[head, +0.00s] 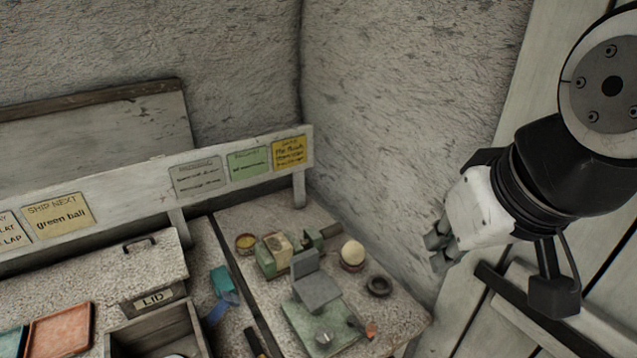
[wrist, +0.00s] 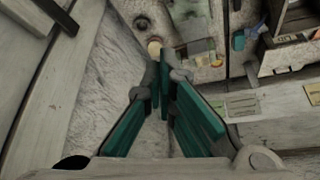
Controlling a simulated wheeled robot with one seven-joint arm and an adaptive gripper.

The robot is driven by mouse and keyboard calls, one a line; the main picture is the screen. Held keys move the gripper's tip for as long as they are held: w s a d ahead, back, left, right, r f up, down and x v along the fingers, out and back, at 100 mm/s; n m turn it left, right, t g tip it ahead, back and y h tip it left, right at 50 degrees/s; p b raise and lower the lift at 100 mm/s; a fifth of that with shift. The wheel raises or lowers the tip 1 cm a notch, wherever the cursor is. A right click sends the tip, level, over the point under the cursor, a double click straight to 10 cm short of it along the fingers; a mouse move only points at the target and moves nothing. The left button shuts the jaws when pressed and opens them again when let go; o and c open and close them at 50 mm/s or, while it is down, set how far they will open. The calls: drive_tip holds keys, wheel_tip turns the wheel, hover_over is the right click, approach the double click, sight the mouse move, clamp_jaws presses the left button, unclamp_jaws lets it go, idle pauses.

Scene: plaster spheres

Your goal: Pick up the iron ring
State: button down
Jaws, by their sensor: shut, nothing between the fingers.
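The iron ring (head: 378,286) is a small dark ring lying flat on the bench near its right edge, in front of a pale ball. In the wrist view the ring (wrist: 141,24) is near the top, beyond my fingertips and slightly left of them. My gripper (head: 438,248) is up and to the right of the ring in the head view, in front of the wall, apart from the bench. Its green-padded fingers (wrist: 161,82) are shut with nothing between them.
A pale ball (head: 352,251) sits in a dark holder beside the ring. A green-based grey device (head: 318,290) stands to the left. A wooden box (head: 160,334) and a lid (head: 120,268) lie further left. A wall (head: 400,120) rises behind the bench.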

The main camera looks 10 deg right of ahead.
idle(0.3)
drive_tip(key=c, duration=2)
unclamp_jaws()
drive_tip(key=o, duration=1.4)
drive_tip(key=w+n, duration=0.1)
drive_tip(key=w+f, duration=0.1)
drive_tip(key=w, duration=0.1)
drive_tip(key=w+d+f+n+b, duration=0.1)
drive_tip(key=shift+w+n+g+h, duration=0.3)
drive_tip(key=shift+g, duration=0.1)
drive_tip(key=shift+o, duration=0.5)
drive_tip(key=w+d+f+n+g+b, duration=0.2)
drive_tip(key=w+f+n, duration=0.4)
drive_tip(key=w, duration=0.4)
drive_tip(key=shift+w+d+f+n+h+b, duration=0.15)
drive_tip(key=shift+w+f+n+h+b, duration=0.15)
drive_tip(key=shift+f, duration=0.3)
drive_tip(key=n+g+y+b, duration=0.1)
drive_tip(key=n+g+b, duration=0.2)
drive_tip(key=n, duration=0.7)
hover_over(379, 288)
wheel_tip(379, 288, down, 19)
wheel_tip(379, 288, down, 9)
drive_tip(key=shift+s+r, duration=0.1)
drive_tip(key=shift+f, duration=2.25)
